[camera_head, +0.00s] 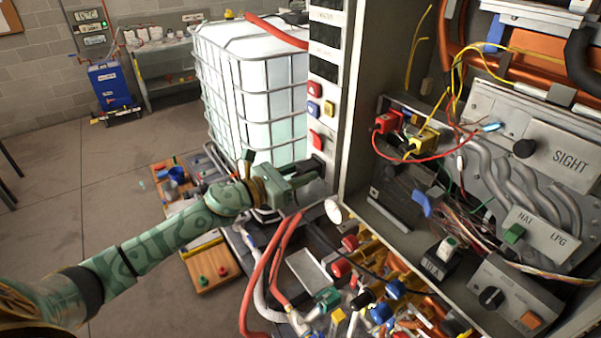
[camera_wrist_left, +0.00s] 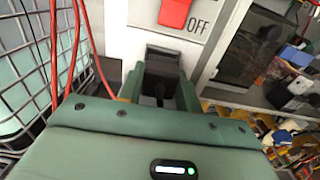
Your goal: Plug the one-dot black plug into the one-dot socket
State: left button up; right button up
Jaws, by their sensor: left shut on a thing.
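My left gripper (camera_head: 312,172) reaches from the left to the lower end of the white switch panel (camera_head: 323,72). In the left wrist view its green fingers (camera_wrist_left: 160,92) are closed around a black plug (camera_wrist_left: 160,66), just below the red switch (camera_wrist_left: 174,13) marked OFF. The plug is against or very close to the panel face; I cannot tell if it sits in a socket. Its dot marking does not show. The one-dot socket cannot be made out; the gripper and plug cover that part of the panel. My right gripper is not in view.
The open heater cabinet (camera_head: 389,220) stands right of the panel, with loose wires inside. A caged white tank (camera_head: 250,85) is close behind the gripper. Red hoses (camera_head: 268,270) and several valves crowd the space below.

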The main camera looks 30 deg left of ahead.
pick_arm(q)
jog(key=shift+w+d, duration=0.2)
jog(key=shift+w, duration=0.15)
jog(key=o, duration=1)
jog(key=b+v, duration=0.5)
jog(key=v, duration=1.1)
jog(key=shift+a+b, duration=0.15)
jog(key=shift+b, duration=0.2)
